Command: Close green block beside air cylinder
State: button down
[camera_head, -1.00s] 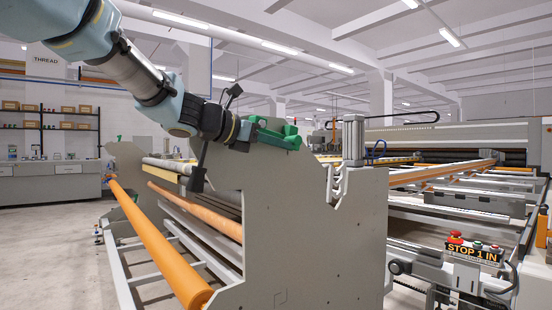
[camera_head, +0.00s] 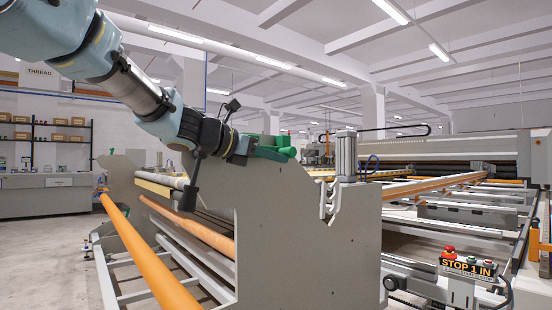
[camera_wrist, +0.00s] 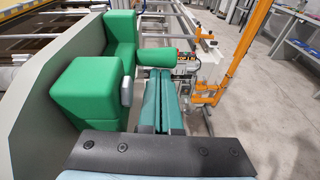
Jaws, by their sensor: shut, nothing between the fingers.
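The green block (camera_head: 275,148) sits on the top edge of the grey side plate, left of the upright silver air cylinder (camera_head: 346,156). In the wrist view the green block (camera_wrist: 88,95) fills the left side, with a raised rear part and a green rounded bar (camera_wrist: 155,61) sticking out to the right. A small silver piece (camera_wrist: 126,92) is on its right side. My gripper (camera_wrist: 162,74) is shut and empty, its teal fingers to the right of the block and close to the bar. I cannot tell whether they touch. The head view mostly hides the fingertips.
The grey side plate (camera_head: 300,235) stands in front of the arm's end. Orange rollers (camera_head: 140,245) run at its left. A "STOP 1 IN" button box (camera_head: 466,265) is at lower right. In the wrist view an orange post frame (camera_wrist: 230,75) stands right of the fingers, over open floor.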

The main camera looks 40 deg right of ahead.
jog(key=w+a+r+y+p, duration=0.1)
jog(key=a+r+y+p, duration=0.2)
jog(key=a+p, duration=0.35)
jog(key=w+a+r+y+p, duration=0.1)
jog(key=a+r+y+p, duration=0.25)
jog(key=a, duration=0.55)
jog(key=shift+t, duration=0.3)
jog(key=shift+d+r+p+x, duration=0.25)
jog(key=shift+p+x, duration=0.05)
jog(key=shift+x, duration=2)
jog(key=shift+d+r+p+x, duration=0.25)
jog(key=shift+x, duration=2.1)
jog(key=shift+d+r+p+x, duration=0.25)
jog(key=shift+p+x, duration=0.05)
jog(key=shift+x, duration=2)
jog(key=shift+s+d+f+b, duration=0.15)
jog(key=shift+d+b, duration=0.1)
jog(key=shift+b, duration=0.15)
